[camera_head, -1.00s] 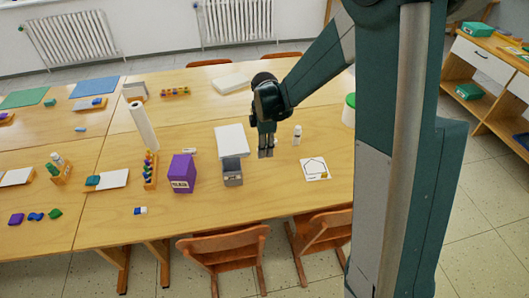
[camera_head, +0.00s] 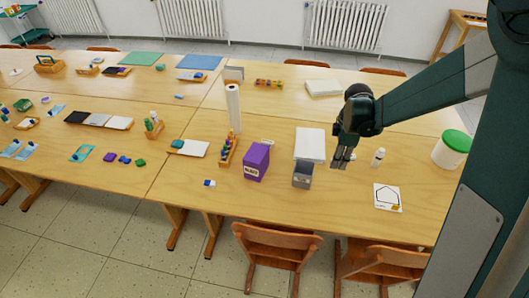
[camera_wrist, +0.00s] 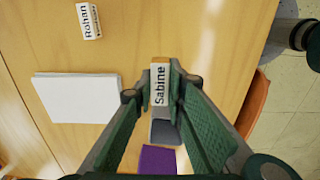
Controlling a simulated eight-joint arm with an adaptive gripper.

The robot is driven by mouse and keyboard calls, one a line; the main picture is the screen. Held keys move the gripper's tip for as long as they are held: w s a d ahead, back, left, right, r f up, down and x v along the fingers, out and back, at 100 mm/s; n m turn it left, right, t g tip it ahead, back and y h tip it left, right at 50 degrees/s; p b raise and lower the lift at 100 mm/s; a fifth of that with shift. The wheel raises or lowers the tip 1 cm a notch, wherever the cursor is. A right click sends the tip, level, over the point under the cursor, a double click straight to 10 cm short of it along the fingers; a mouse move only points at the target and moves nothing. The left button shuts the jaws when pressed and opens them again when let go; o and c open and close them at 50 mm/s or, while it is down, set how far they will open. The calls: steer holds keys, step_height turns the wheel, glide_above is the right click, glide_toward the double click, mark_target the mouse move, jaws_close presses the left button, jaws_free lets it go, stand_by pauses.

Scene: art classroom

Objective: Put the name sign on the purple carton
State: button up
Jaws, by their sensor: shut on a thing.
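The purple carton (camera_head: 257,160) stands upright on the table, left of my gripper (camera_head: 342,160) in the head view. It has a white label on its front, and part of it shows at the bottom of the wrist view (camera_wrist: 157,160). My gripper is shut on a name sign reading "Sabine" (camera_wrist: 160,86), a narrow light-wood piece with a white face. The sign is between the fingertips in the wrist view. In the head view it is too small to make out. My gripper is to the right of the carton, with a grey box (camera_head: 302,176) between them.
A white pad (camera_head: 310,145) lies behind the grey box. A white piece marked "Rohan" (camera_wrist: 88,20) is at the wrist view's upper left. A paper roll (camera_head: 234,108) and a peg rack (camera_head: 227,149) stand left of the carton.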

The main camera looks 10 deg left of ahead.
steer(key=w+a+r+p, duration=0.1)
steer(key=a+r+p, duration=0.2)
steer(key=a, duration=0.5)
steer(key=w+a+r+p, duration=0.1)
steer(key=a+r+p, duration=0.2)
steer(key=a, duration=0.5)
step_height(320, 180, up, 6)
steer(key=p, duration=0.5)
glide_above(256, 152)
steer(key=shift+s, duration=0.1)
steer(key=shift+f, duration=0.15)
steer(key=shift+f, duration=3.05)
steer(key=shift+f, duration=0.1)
steer(key=shift+f, duration=1.75)
steer(key=shift+f+b, duration=0.15)
steer(key=shift+b, duration=0.15)
